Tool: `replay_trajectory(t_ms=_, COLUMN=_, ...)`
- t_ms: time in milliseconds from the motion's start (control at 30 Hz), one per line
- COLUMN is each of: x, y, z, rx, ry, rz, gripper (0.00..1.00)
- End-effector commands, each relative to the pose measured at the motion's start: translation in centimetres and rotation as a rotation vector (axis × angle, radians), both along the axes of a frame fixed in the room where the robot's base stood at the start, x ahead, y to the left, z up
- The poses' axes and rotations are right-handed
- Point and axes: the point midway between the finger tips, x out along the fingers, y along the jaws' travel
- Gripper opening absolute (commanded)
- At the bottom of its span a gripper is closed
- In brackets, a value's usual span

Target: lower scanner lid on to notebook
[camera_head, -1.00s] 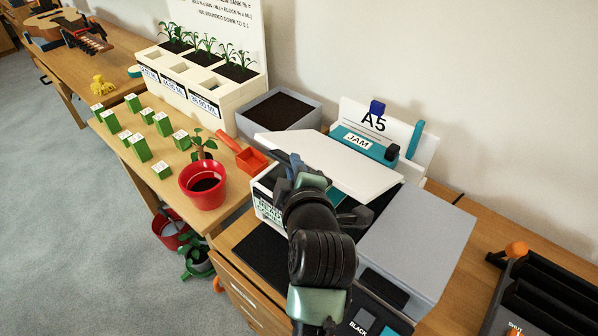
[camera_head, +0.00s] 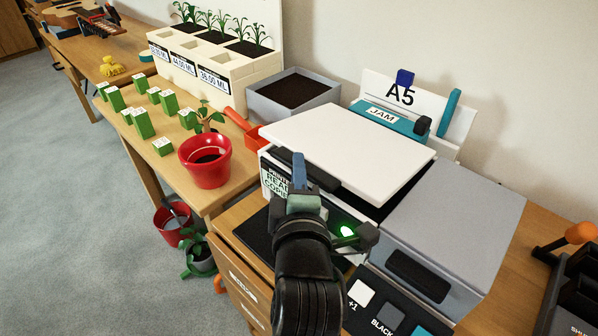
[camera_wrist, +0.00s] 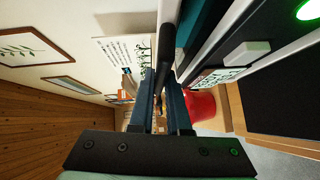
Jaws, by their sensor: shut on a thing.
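The white scanner lid (camera_head: 345,145) is tilted low over the scanner body, with its front edge toward me. A dark handle bar (camera_head: 328,180) runs along that edge and also shows in the wrist view (camera_wrist: 168,45). My gripper (camera_head: 299,172) is at the left part of this edge, with its fingers shut on the handle; the fingers also show in the wrist view (camera_wrist: 165,105). A dark gap shows under the lid's right side. The notebook is hidden in the head view. A teal strip (camera_wrist: 203,28) shows beside the bar in the wrist view; I cannot tell if it is the notebook.
A grey box-shaped unit (camera_head: 455,225) adjoins the scanner's right side. A green light (camera_head: 347,232) glows at the front. Behind stand a teal JAM panel (camera_head: 390,119) and an A5 board. A red pot (camera_head: 206,162) and grey soil tray (camera_head: 292,96) stand left.

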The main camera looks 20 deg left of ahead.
Motion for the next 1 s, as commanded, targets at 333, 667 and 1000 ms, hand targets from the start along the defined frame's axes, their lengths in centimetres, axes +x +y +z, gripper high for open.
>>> replay_trajectory(t_ms=333, x=0.01, y=-0.03, z=-0.04, rx=-0.002, ry=-0.003, rz=-0.001, gripper=0.00)
replay_trajectory(t_ms=667, x=0.02, y=-0.03, z=-0.05, rx=-0.001, ry=-0.003, rz=-0.001, gripper=0.45)
replay_trajectory(t_ms=1000, x=-0.95, y=-0.48, z=0.02, rx=0.000, ry=0.000, rz=-0.001, gripper=0.45)
